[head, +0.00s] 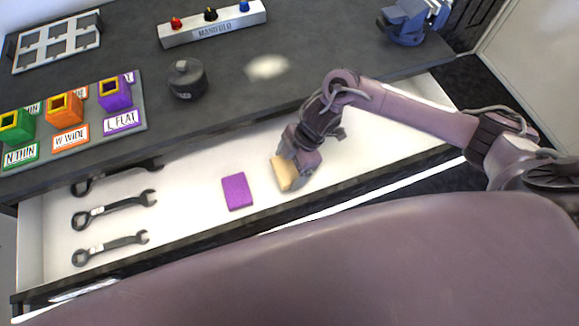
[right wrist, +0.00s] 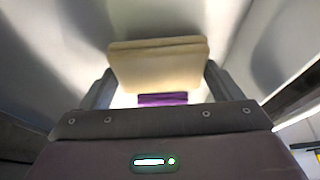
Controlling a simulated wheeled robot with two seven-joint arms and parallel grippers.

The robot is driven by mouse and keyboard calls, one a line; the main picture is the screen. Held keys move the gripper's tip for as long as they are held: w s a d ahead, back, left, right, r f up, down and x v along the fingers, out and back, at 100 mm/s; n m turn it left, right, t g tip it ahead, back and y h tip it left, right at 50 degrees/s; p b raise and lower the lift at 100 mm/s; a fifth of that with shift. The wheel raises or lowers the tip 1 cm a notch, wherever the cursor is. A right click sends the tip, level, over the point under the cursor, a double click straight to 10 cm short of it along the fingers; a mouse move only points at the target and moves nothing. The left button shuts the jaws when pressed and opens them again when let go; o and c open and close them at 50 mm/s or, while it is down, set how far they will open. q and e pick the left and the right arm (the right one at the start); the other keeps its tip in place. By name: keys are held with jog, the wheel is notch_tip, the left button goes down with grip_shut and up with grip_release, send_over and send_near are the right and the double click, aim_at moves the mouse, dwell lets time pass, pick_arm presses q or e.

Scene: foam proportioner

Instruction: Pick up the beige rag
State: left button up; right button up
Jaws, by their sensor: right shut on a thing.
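The beige rag (head: 284,174) is a small folded block at my right gripper (head: 291,172) in the open drawer, in the head view. In the right wrist view the beige rag (right wrist: 158,66) sits between the two fingers of the right gripper (right wrist: 158,82), which are shut on it. It looks tilted in the head view. I cannot tell whether it still touches the drawer floor. My left gripper is not in view.
A purple block (head: 237,191) lies in the drawer (head: 190,215) left of the rag. Several wrenches (head: 113,211) lie at the drawer's left. On the dark worktop are a black round weight (head: 187,80), a manifold (head: 212,25), coloured labelled holders (head: 65,110) and a blue vise (head: 412,20).

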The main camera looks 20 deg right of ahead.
notch_tip(320, 180, up, 10)
notch_tip(320, 180, up, 8)
jog(key=p, duration=0.1)
send_over(289, 166)
jog(key=shift+s+f, duration=0.1)
jog(key=shift+s, duration=0.1)
